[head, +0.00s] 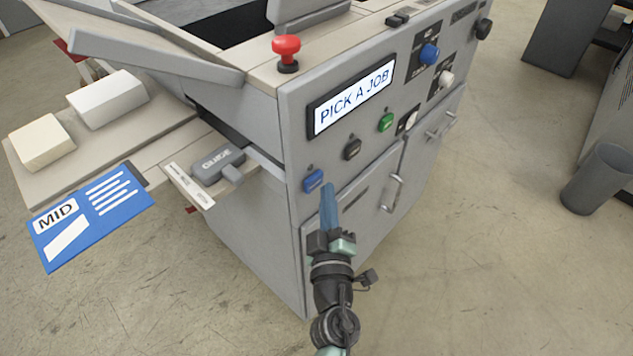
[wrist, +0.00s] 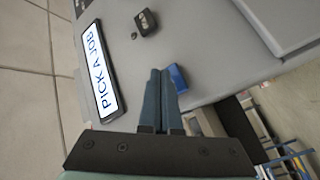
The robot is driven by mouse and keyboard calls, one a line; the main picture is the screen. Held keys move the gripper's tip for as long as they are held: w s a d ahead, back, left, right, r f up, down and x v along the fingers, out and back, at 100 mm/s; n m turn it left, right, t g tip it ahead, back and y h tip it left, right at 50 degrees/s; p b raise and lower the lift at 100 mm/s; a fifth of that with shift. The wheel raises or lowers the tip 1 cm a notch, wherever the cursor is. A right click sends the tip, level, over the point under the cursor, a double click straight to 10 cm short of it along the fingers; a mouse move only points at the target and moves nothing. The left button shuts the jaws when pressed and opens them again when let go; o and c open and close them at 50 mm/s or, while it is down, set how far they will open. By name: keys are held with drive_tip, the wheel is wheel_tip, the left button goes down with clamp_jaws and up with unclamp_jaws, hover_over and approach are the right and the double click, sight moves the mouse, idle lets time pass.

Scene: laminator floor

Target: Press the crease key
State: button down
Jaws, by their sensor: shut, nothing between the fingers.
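The machine's front panel carries a row of keys: a blue key (head: 313,181) at the lower left, a black key (head: 352,149) above it to the right, and a green key (head: 386,122) further right. I cannot read which one is the crease key. The display (head: 352,97) reads "PICK A JOB". My gripper (head: 327,190) is shut and empty, its blue fingers just right of the blue key. In the wrist view, the fingertips (wrist: 161,72) lie beside the blue key (wrist: 178,78); contact cannot be told. The black key (wrist: 146,22) is further off.
A red mushroom button (head: 287,50) stands on the machine's top edge. A grey block marked "GUIDE" (head: 217,163) and a blue "MID" card (head: 92,215) are at the left. Door handles (head: 393,194) stick out below the panel. A grey bin (head: 597,178) stands at the right on open floor.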

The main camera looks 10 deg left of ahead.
idle(0.3)
drive_tip(key=shift+w+a, duration=0.3)
drive_tip(key=shift+a, duration=0.05)
drive_tip(key=shift+w+a, duration=0.2)
drive_tip(key=shift+a, duration=0.05)
idle(0.6)
drive_tip(key=shift+s+d, duration=0.5)
drive_tip(key=shift+d, duration=0.05)
drive_tip(key=s+d+p, duration=0.3)
drive_tip(key=d, duration=0.2)
drive_tip(key=shift+s, duration=0.25)
idle(0.4)
idle(0.3)
